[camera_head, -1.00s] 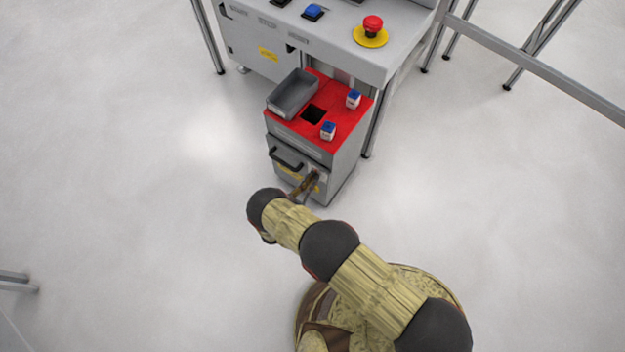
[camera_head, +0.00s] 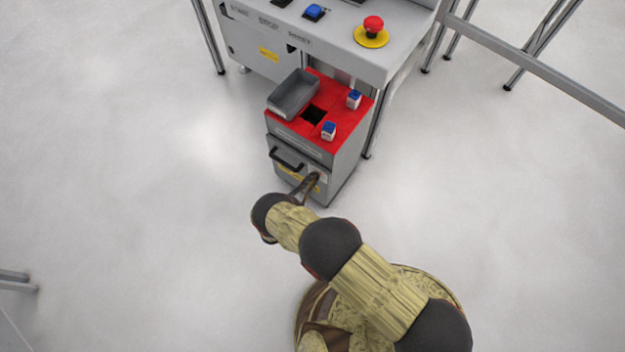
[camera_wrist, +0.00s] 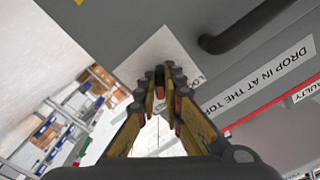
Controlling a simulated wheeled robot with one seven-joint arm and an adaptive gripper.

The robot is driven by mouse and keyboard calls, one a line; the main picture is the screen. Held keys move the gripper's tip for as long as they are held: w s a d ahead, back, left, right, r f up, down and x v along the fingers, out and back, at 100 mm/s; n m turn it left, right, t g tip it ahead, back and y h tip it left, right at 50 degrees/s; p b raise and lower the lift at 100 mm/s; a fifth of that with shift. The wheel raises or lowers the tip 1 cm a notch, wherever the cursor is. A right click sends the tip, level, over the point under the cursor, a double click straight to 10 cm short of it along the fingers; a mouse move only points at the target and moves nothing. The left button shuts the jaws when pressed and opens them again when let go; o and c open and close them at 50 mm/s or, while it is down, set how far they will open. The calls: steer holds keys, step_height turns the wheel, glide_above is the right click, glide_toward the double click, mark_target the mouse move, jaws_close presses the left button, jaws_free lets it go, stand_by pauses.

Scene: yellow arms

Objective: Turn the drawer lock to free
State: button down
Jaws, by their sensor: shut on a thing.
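The grey drawer cabinet (camera_head: 346,172) has a red top and a black drawer handle (camera_head: 287,159) on its front; the handle also shows in the wrist view (camera_wrist: 238,30). My gripper (camera_head: 313,180) is at the right side of the drawer front, below and right of the handle. In the wrist view its fingers (camera_wrist: 164,78) are close together over a pale lock plate (camera_wrist: 150,52) with partly covered lettering. The fingers are shut on the lock knob, which they hide. The way the knob points cannot be seen.
A grey tray (camera_head: 293,94) and two small blue-topped boxes (camera_head: 354,99) (camera_head: 328,131) sit on the red top around a dark square opening. A grey bench with a red emergency button (camera_head: 372,24) stands behind.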

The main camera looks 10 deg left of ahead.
steer(key=shift+m, duration=0.6)
steer(key=c, duration=2)
jaws_free()
steer(key=shift+o, duration=0.4)
steer(key=v, duration=1.2)
